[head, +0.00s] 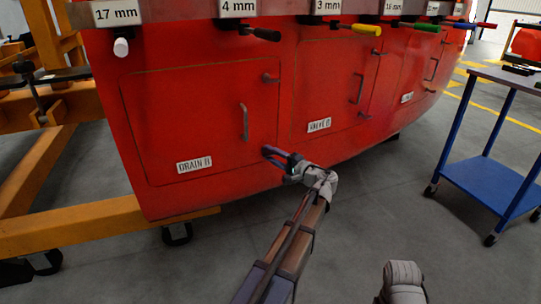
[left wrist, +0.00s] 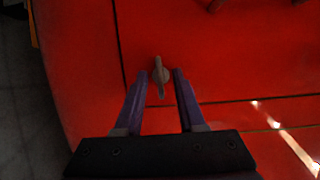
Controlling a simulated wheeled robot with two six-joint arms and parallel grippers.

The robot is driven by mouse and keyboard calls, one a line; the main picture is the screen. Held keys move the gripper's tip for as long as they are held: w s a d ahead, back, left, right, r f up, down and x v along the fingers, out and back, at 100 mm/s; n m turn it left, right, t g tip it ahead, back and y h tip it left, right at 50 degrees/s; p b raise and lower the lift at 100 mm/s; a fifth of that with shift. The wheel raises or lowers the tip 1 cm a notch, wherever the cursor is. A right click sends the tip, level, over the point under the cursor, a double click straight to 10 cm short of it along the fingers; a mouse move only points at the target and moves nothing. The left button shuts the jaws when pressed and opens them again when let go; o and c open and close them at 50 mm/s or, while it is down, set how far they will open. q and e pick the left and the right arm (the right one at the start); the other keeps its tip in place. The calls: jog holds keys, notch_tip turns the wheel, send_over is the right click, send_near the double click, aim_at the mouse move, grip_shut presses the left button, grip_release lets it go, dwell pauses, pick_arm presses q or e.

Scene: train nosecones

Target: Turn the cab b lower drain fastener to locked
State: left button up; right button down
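The red drain B hatch (head: 200,120) is closed in the head view, with its DRAIN B label (head: 194,165) and a vertical grab handle (head: 243,122). Its upper fastener (head: 270,78) shows at the top right edge. My left gripper (head: 267,154) is at the hatch's lower right corner and covers the lower fastener there. In the left wrist view the lower drain fastener (left wrist: 160,77), a small grey-brown tab, stands between my open fingertips, with a gap on each side. Its long side runs about along my fingers.
The valve B hatch (head: 330,95) is right of the drain hatch. A tool rail with several hex drivers (head: 360,30) hangs above. A blue trolley (head: 490,180) stands at the right. Orange framework (head: 90,228) is at the left. The floor between is clear.

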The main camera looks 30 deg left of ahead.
pick_arm(q)
jog(key=v, duration=0.7)
dwell(0.3)
jog(key=shift+d, duration=0.1)
jog(key=s+d+f+g+h+p, duration=0.1)
jog(key=s+d+f+g+h, duration=0.1)
jog(key=s+d+f+h, duration=0.55)
jog(key=s+d+f+m+g+h+p, duration=0.1)
jog(key=s+d+f+h+p, duration=0.2)
jog(key=s+d, duration=0.8)
jog(key=s+d+f+g+h, duration=0.2)
jog(key=s+d+f+h, duration=0.5)
jog(key=d, duration=0.4)
notch_tip(320, 180, up, 38)
jog(key=y+p, duration=0.1)
jog(key=p, duration=3.7)
jog(key=shift+s, duration=0.3)
jog(key=shift+a+f, duration=0.15)
